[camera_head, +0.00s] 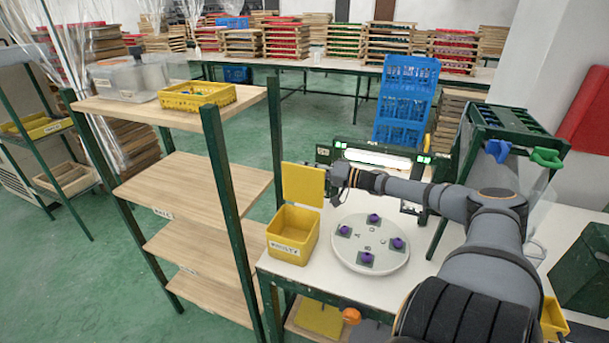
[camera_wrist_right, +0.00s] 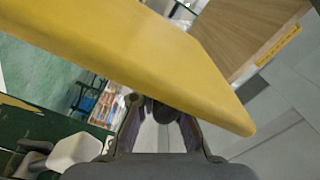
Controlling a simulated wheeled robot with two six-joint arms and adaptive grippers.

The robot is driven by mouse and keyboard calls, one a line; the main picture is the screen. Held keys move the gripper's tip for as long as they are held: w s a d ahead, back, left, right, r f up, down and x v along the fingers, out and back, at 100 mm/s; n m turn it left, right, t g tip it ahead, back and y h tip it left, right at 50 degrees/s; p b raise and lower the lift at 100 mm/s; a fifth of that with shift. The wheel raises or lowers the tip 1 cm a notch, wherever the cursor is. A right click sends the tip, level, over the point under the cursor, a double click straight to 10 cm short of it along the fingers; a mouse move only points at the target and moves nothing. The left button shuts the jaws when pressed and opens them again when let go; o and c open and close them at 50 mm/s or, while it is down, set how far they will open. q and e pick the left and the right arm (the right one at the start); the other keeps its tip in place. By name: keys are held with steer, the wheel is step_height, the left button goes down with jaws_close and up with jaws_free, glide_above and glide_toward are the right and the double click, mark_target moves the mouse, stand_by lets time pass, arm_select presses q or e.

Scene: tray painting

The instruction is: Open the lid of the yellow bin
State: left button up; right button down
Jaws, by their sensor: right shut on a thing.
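The yellow bin (camera_head: 291,237) stands on the white table, left of a round white plate, with a label on its front and its inside showing. Its yellow lid (camera_head: 303,184) stands upright above the bin's back edge. My right gripper (camera_head: 331,178) is at the right edge of the lid, shut on it. In the right wrist view the lid (camera_wrist_right: 130,55) crosses the picture in front of the fingers (camera_wrist_right: 160,112) and hides part of them. My left gripper is not in view.
The round plate (camera_head: 348,258) carries several dark squares with purple pieces. A wooden shelf (camera_head: 185,182) with green posts stands close left of the bin.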

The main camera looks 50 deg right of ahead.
steer(key=shift+w+d+f+b, duration=0.1)
steer(key=shift+d+f+b, duration=0.2)
steer(key=shift+d+f, duration=0.05)
stand_by(0.3)
steer(key=c, duration=1.4)
jaws_free()
steer(key=shift+d, duration=0.1)
